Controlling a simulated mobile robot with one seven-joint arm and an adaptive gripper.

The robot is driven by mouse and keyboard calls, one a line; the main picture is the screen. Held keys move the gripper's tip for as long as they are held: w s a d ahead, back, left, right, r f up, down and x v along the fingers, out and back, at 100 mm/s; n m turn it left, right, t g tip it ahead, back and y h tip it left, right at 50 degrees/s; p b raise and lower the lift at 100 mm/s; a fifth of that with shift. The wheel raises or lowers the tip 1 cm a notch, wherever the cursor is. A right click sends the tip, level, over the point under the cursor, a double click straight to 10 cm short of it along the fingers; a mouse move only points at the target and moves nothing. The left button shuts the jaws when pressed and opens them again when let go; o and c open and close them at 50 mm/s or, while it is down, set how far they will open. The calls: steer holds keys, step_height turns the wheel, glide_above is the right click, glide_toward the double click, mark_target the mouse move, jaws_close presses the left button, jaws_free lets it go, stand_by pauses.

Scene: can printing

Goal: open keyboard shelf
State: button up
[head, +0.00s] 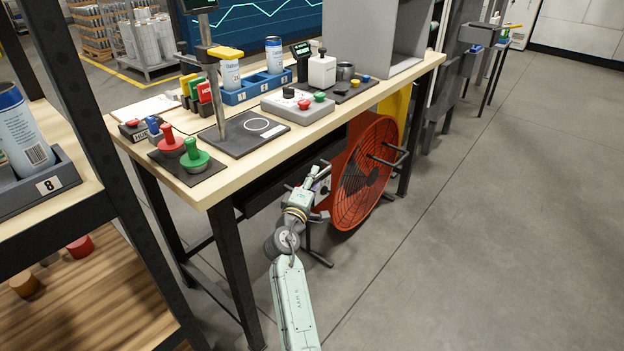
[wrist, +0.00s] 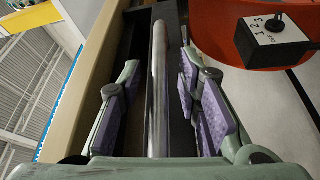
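The keyboard shelf (head: 262,195) is a black unit under the front edge of the wooden workbench. It looks shut, tucked beneath the tabletop. In the wrist view its dark front (wrist: 135,55) shows with a long grey metal bar, seemingly its handle (wrist: 158,80), running lengthwise. My gripper (head: 320,174) is low in front of the bench, beside the shelf. In the wrist view my gripper (wrist: 160,88) is open, with purple-padded fingers on both sides of the bar and gaps between pads and bar. Whether the fingertips reach past the bar is hard to tell.
A large red fan (head: 365,172) stands on the floor right of my gripper, very close; it also shows in the wrist view (wrist: 240,30). A bench leg (head: 235,270) is at left. Buttons, cans and a stand crowd the workbench (head: 225,188). The floor at right is clear.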

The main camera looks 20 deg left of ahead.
jaws_close()
stand_by(0.8)
